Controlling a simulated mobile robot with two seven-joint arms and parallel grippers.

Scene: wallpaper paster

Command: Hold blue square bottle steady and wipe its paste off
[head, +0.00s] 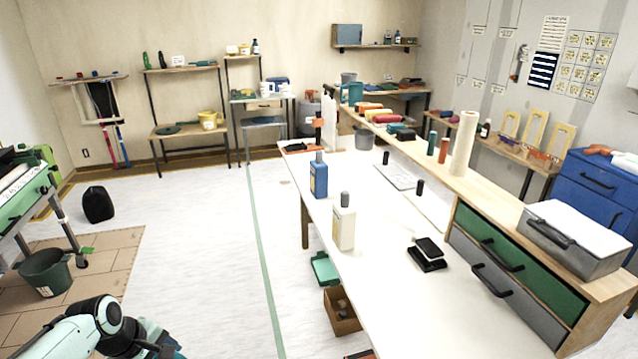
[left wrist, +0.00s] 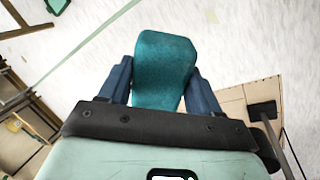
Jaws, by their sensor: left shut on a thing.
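The blue square bottle (head: 319,179) stands upright near the left edge of the long white table (head: 381,272) in the head view. Its cap is grey; I cannot make out paste on it at this size. My left gripper (left wrist: 164,80) is shut on a teal cloth-like pad (left wrist: 163,62), which sticks out between its two blue fingers. In the head view my left arm is at the bottom left, over the floor, well apart from the table and bottle. My right gripper is in neither view.
A cream square bottle (head: 343,228) stands closer to me on the table edge. A black tray (head: 427,256) lies to its right. A wooden box (head: 341,312) and a green bin (head: 325,268) are below the table edge. A dark green bucket (head: 47,272) stands at left; the floor between is clear.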

